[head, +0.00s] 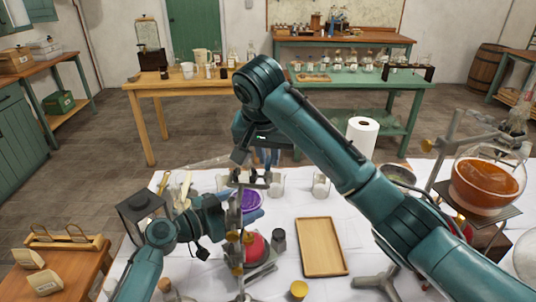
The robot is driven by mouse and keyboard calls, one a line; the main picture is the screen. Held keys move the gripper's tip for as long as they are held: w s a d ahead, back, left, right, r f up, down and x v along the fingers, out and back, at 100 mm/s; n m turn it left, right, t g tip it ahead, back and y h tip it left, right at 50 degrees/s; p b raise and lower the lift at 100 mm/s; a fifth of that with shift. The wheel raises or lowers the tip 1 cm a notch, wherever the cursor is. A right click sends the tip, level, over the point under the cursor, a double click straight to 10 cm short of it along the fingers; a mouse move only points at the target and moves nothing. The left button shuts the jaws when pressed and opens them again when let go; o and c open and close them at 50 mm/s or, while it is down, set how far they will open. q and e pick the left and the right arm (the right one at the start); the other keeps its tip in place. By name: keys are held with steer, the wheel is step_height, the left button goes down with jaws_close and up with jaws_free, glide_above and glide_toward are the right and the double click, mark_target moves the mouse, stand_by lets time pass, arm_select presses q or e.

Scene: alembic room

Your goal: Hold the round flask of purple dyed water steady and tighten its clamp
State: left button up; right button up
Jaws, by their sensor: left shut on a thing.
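The round flask of purple dyed water (246,201) shows as a purple patch over the white-covered table. It is partly hidden by a stand and my grippers. My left gripper (248,215) reaches in from the left and is shut on the flask. My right gripper (250,180) hangs from above, just over the flask, beside the upper part of the stand. Its fingertips are small and overlap the stand, so I cannot tell whether they are open. The metal stand (240,256) rises in front of the flask; the clamp's screw is too small to make out.
A red round object (257,247) and a grey cylinder (279,239) stand close below the flask. A wooden tray (321,247) lies to the right. A large flask of orange liquid (484,184) stands at far right. Glass beakers (321,185) and a paper roll (362,138) stand behind.

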steer(key=o, duration=0.3)
steer(key=shift+o, duration=0.2)
steer(key=shift+r, duration=0.1)
arm_select(q)
steer(key=shift+f, duration=0.1)
arm_select(e)
steer(key=v, duration=1.2)
arm_select(q)
steer(key=o, duration=0.5)
